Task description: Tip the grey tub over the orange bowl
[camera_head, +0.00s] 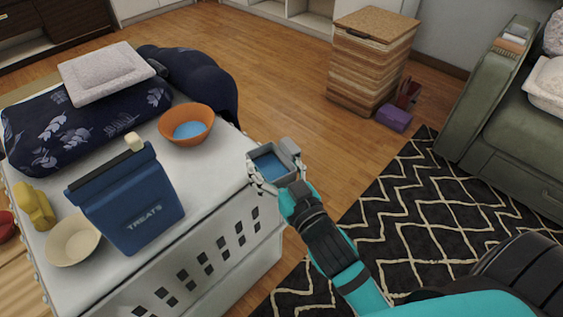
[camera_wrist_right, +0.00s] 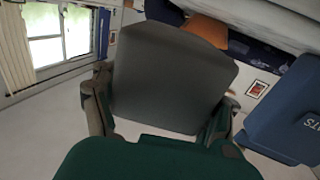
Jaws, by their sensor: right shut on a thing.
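The orange bowl (camera_head: 198,118) stands on the white table top, with something blue inside. The grey tub (camera_head: 252,165) is held by my right gripper (camera_head: 277,180) just off the table's right edge, to the right of and nearer than the bowl. The tub looks roughly upright and has blue contents. In the right wrist view the tub (camera_wrist_right: 170,80) fills the middle between the fingers (camera_wrist_right: 158,110), and part of the orange bowl (camera_wrist_right: 205,30) shows behind it. My left gripper is not in view.
A blue treats bag (camera_head: 135,205) stands on the white table (camera_head: 215,185), left of the tub. A cream bowl (camera_head: 72,240) and a yellow object (camera_head: 35,205) are at the left. A dark blue cushion (camera_head: 85,120) lies behind. The table top between tub and orange bowl is clear.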

